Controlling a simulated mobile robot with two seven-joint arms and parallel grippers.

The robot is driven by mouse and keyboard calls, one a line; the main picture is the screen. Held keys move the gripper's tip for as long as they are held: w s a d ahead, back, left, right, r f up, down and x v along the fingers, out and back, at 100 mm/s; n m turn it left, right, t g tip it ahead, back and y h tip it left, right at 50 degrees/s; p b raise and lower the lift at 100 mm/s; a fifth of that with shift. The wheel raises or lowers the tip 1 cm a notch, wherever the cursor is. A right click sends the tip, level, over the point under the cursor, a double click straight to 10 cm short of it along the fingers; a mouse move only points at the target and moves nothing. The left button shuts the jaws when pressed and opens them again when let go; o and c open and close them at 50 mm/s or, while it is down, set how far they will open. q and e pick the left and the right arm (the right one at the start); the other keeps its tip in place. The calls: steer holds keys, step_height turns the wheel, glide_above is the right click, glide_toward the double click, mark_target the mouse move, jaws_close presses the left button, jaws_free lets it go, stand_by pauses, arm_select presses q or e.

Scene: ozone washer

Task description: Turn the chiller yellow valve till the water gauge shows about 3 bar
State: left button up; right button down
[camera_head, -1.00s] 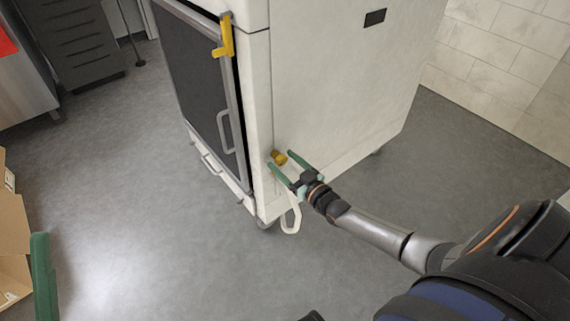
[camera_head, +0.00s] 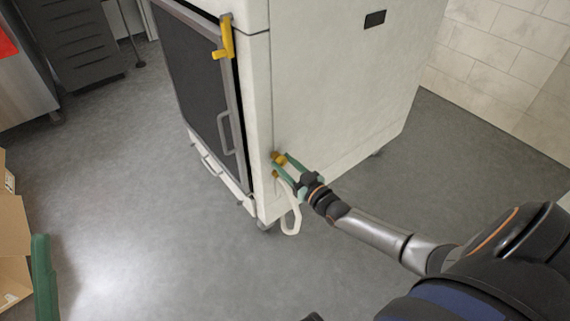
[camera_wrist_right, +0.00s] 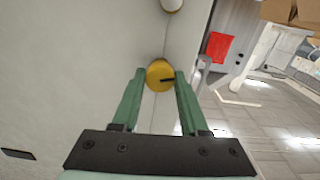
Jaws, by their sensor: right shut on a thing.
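The chiller (camera_head: 330,90) is a large off-white cabinet in the middle of the head view. Its yellow valve knob (camera_head: 278,158) sits low on its side, near the front corner. My right gripper (camera_head: 282,166) reaches it from the lower right and is shut on it. In the right wrist view the round yellow knob (camera_wrist_right: 155,76), with a dark mark on its face, is between the two green fingertips. No readable water gauge shows.
A white hose loop (camera_head: 291,219) hangs below the valve, close to the gripper. A yellow handle (camera_head: 225,38) is on the dark front door. Cardboard boxes (camera_head: 12,230) stand at the left edge. The grey floor around the chiller is mostly clear.

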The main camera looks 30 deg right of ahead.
arm_select(q)
steer(key=shift+f, duration=0.1)
arm_select(e)
steer(key=m, duration=0.4)
steer(key=shift+m, duration=0.3)
steer(key=shift+c, duration=2.2)
jaws_free()
arm_select(q)
steer(key=shift+m, duration=0.3)
steer(key=r+p, duration=0.2)
steer(key=r, duration=0.1)
steer(key=r+p, duration=0.1)
steer(key=p, duration=0.1)
steer(key=shift+a+r, duration=0.3)
steer(key=shift+r, duration=0.05)
arm_select(e)
steer(key=s+d, duration=0.1)
steer(key=s, duration=1.1)
steer(key=shift+s, duration=0.25)
